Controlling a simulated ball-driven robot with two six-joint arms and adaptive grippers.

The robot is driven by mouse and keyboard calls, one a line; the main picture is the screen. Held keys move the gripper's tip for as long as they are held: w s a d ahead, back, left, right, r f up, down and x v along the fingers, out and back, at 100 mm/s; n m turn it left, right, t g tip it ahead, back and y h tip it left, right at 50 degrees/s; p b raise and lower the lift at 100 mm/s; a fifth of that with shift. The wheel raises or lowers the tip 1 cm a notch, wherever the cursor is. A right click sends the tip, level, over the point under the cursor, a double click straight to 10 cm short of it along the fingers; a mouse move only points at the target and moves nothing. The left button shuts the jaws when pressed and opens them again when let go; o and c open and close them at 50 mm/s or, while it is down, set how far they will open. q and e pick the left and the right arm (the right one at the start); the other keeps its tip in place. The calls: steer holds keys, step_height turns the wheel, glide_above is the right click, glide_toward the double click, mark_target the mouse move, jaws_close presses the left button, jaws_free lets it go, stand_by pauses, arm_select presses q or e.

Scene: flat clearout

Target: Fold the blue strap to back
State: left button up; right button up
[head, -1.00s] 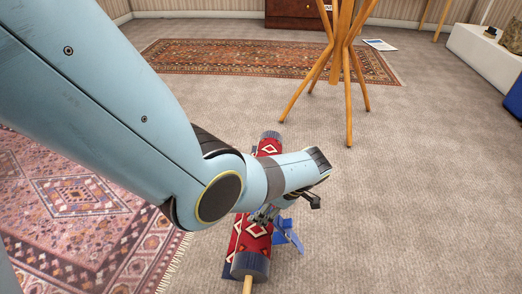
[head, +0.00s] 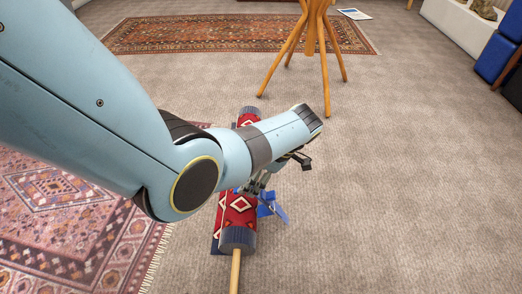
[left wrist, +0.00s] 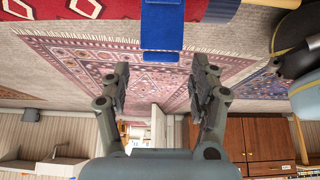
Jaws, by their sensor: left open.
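A blue strap (head: 268,207) sticks out on the right side of a rolled red rug (head: 237,209) with white diamond patterns and dark blue ends. In the left wrist view the strap (left wrist: 162,28) hangs as a flat blue band from the roll (left wrist: 60,8), its end between and beyond the fingers. My left gripper (head: 260,184) is at the roll beside the strap, partly hidden by my wrist. It also shows in the left wrist view (left wrist: 163,82), with two fingers apart and nothing between them held. My right gripper is in neither view.
A wooden pole (head: 235,272) sticks out of the roll's near end. A patterned pink rug (head: 70,220) lies at left, another rug (head: 170,33) at the back. A wooden-legged stand (head: 310,45) is beyond the roll. Grey carpet at right is clear.

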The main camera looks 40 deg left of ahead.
arm_select(q)
steer(key=v, duration=0.8)
steer(key=shift+c, duration=0.3)
